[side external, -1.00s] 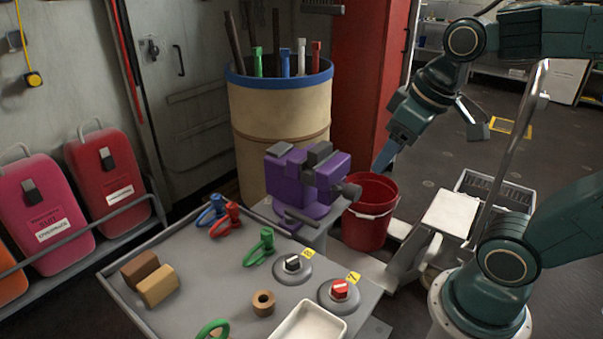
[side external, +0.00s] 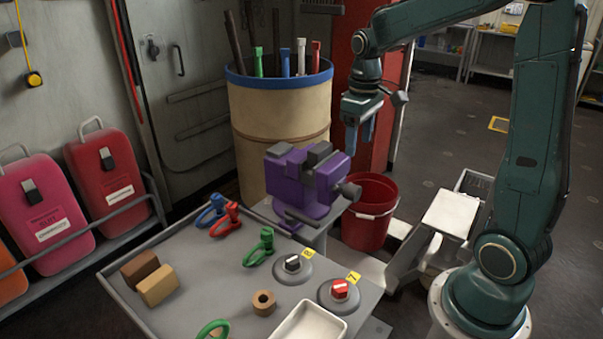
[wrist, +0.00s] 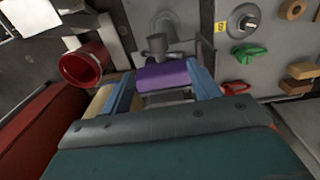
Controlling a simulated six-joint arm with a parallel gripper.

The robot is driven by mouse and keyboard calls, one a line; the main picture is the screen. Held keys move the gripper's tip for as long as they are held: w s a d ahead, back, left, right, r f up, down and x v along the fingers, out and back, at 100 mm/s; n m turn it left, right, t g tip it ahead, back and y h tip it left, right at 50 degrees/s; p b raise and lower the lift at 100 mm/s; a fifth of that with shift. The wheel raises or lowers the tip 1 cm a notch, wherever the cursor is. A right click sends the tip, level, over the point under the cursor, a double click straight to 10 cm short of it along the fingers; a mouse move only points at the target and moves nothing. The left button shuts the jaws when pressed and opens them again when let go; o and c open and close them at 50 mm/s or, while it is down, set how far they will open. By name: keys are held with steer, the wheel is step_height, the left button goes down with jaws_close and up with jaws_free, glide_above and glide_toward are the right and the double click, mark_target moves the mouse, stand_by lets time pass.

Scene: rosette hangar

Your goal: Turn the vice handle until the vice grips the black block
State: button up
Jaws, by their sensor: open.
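The purple vice (side external: 303,190) stands on a grey stand beside the table, and it also shows in the wrist view (wrist: 165,76) between my fingers. A dark block (side external: 319,153) sits at its top by the grey jaws; I cannot tell whether there is a gap. A grey round screw end (side external: 349,190) sticks out on its right, and a dark bar (side external: 302,219) shows low on its front. I cannot tell which part is the handle's grip. My gripper (side external: 360,140) is open and empty, pointing down, above and behind the vice, apart from it.
A red bucket (side external: 370,222) stands right of the vice. A tan barrel (side external: 278,128) holding tools stands behind it. The grey table (side external: 215,285) carries shackles, wooden blocks, two knobs and a white tray. A red column (side external: 368,60) rises behind my gripper.

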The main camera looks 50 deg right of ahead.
mark_target(355, 186)
steer(key=shift+w+d+f, duration=0.2)
steer(key=shift+d+f, duration=0.1)
steer(key=shift+d, duration=0.05)
steer(key=shift+f, duration=0.1)
steer(key=shift+d+f, duration=0.1)
steer(key=shift+f, duration=6.7)
steer(key=c, duration=1)
steer(key=shift+o, duration=0.2)
steer(key=shift+d+y, duration=0.1)
steer(key=shift+y, duration=0.6)
steer(key=o, duration=1)
steer(key=shift+c, duration=0.2)
